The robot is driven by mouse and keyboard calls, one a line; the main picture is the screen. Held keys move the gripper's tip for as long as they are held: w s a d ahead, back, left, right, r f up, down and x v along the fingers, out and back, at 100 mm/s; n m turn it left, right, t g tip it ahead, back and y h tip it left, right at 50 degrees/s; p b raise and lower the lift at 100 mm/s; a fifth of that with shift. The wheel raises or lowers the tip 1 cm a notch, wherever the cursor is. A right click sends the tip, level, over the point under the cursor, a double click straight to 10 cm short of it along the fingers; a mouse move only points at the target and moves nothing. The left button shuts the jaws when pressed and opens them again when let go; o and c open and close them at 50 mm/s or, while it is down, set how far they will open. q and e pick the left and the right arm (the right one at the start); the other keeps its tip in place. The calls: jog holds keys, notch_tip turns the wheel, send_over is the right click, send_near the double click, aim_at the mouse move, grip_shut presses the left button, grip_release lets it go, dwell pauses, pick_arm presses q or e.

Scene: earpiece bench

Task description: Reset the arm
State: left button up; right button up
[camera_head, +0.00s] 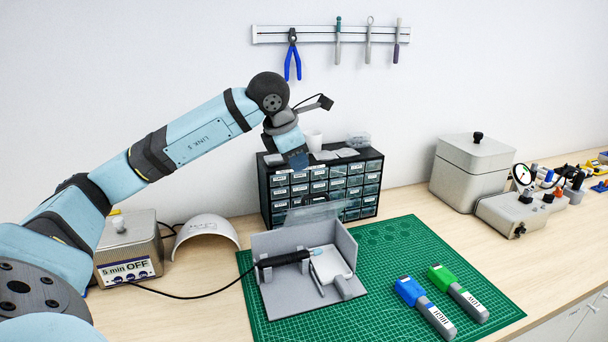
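My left arm (200,140) comes in from the left and reaches up over the bench. Its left gripper (297,160) hangs in front of the drawer cabinet (321,188), above the bench top. The fingers are small and dark here, so I cannot tell whether they are open or shut. No held object shows. My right gripper is not in view.
A green cutting mat (390,280) bears a grey holder (270,245) with a corded tool (285,259), plus blue (410,291) and green (442,275) labelled sticks. A grey box (470,165) and small instruments stand right. Tools hang on a wall rail (315,35).

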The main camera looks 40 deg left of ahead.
pick_arm(q)
jog(key=shift+v, duration=0.95)
